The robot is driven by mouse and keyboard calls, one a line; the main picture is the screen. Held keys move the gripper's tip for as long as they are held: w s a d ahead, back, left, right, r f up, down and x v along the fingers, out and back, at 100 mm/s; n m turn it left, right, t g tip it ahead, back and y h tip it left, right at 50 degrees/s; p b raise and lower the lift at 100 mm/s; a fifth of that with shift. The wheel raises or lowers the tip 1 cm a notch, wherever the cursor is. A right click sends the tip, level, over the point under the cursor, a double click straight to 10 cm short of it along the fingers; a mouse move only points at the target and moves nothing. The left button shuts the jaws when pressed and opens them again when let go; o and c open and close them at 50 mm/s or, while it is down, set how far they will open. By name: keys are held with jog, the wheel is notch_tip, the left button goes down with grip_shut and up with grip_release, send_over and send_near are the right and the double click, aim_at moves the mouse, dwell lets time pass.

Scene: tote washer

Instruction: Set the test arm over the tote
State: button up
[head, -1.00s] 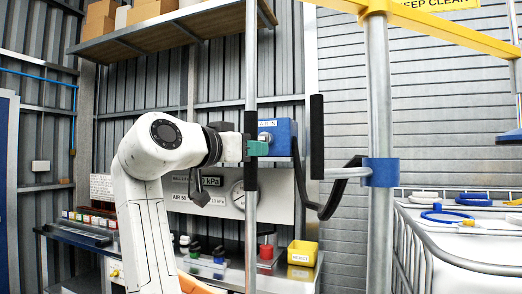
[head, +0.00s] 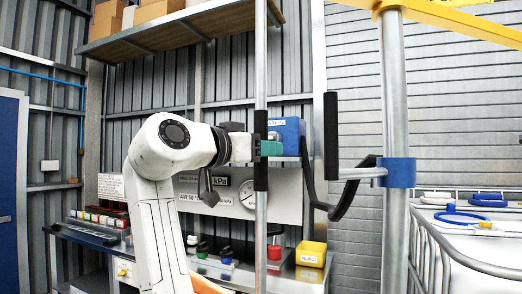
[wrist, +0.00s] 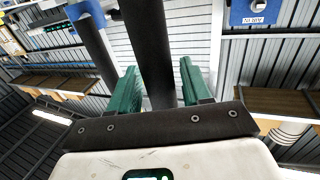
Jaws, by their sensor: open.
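The yellow test arm (head: 462,24) runs across the top right, on a grey steel post (head: 394,90) with a blue collar (head: 399,172). A thin vertical pole (head: 261,55) with a black sleeve (head: 261,182) stands left of the post. My gripper (head: 264,149) is at this sleeve, its green jaws open. In the wrist view a black sleeve (wrist: 150,35) passes between the open green jaws of my gripper (wrist: 157,70); I cannot tell whether they touch it. The tote (head: 428,250), white-topped in a metal cage, is at the lower right.
A second black upright grip (head: 331,135) and a bent black handle (head: 347,200) sit between pole and post. A blue ring (head: 487,200) lies on the tote.

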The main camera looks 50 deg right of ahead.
jog(key=a+b, duration=0.3)
jog(key=a, duration=0.8)
jog(key=shift+w, duration=0.25)
